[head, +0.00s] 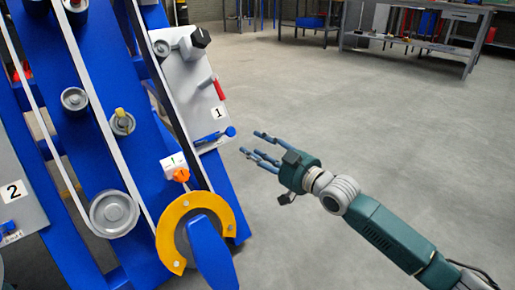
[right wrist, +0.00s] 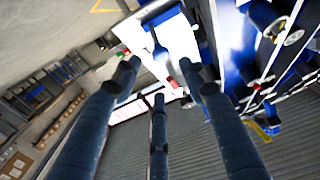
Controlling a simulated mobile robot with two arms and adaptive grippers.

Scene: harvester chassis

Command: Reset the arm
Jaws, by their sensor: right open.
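My right arm (head: 390,236) reaches in from the lower right in the head view. Its gripper (head: 259,146) is open and empty, with its fingers spread and pointing left toward the blue chassis (head: 225,190). A gap of floor shows between the fingertips and the panel marked 1 (head: 195,95). In the right wrist view the fingers of my right gripper (right wrist: 159,76) stand apart with nothing held between them. Beyond them are a white panel (right wrist: 165,50) and blue chassis parts (right wrist: 265,20). My left gripper is in neither view.
The chassis carries pulleys (head: 114,213), belts, a yellow ring part (head: 172,219), a red-handled lever (head: 218,88) and a blue handle (head: 215,135). A panel marked 2 (head: 20,205) is at the left edge. Workbenches (head: 420,45) stand at the back. The floor (head: 350,120) around my right arm is clear.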

